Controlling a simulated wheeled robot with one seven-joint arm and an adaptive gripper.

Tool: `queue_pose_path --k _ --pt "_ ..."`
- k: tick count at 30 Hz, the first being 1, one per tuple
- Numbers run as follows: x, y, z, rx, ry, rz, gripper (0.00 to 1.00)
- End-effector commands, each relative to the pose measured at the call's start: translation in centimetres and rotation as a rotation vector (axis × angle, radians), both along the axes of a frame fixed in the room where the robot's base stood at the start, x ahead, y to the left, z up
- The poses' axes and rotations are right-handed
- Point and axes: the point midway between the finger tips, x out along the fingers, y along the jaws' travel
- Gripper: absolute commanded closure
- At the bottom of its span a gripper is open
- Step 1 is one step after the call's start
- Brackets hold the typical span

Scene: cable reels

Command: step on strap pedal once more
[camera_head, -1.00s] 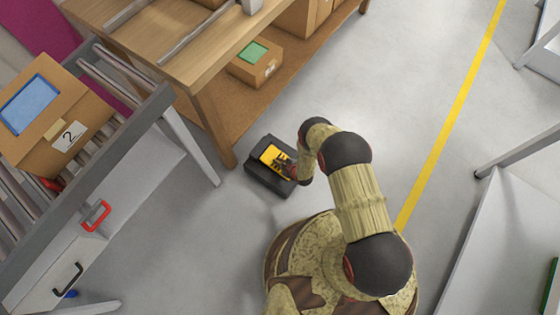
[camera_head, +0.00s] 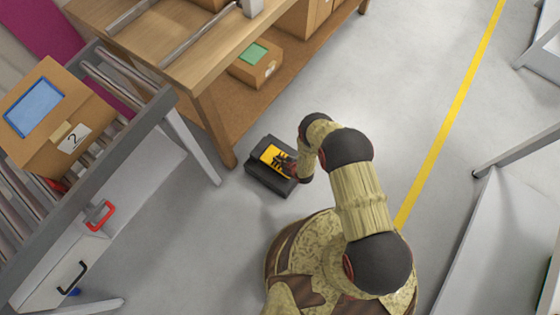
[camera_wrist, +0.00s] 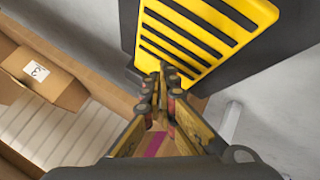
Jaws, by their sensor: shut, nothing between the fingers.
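The strap pedal is a black block with a yellow, black-slotted pad (camera_head: 270,153). It stands on the floor beside a wooden table leg. My gripper (camera_head: 284,164) points down over the right part of the pad and hides some of it. In the wrist view the yellow pad (camera_wrist: 205,32) fills the top. My gripper (camera_wrist: 165,75) shows there with its fingertips together and empty, overlapping the pad's lower edge. I cannot tell whether the tips touch the pad or whether it is pressed down.
A wooden table (camera_head: 175,50) stands behind the pedal, with a green-labelled carton (camera_head: 255,68) on its lower shelf. A roller conveyor (camera_head: 110,145) at left carries a carton labelled 2 (camera_head: 30,150). Open floor with a yellow line (camera_head: 440,130) lies to the right.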

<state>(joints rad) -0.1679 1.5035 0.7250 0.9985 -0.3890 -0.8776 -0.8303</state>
Motion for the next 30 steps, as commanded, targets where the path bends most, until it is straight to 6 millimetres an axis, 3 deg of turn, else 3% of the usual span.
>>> queue_pose_path --k 15,30 --pt "0.1 0.0 4.7 0.0 -0.001 -0.001 1.0" --pt "0.0 0.0 4.7 0.0 0.0 0.0 1.0"
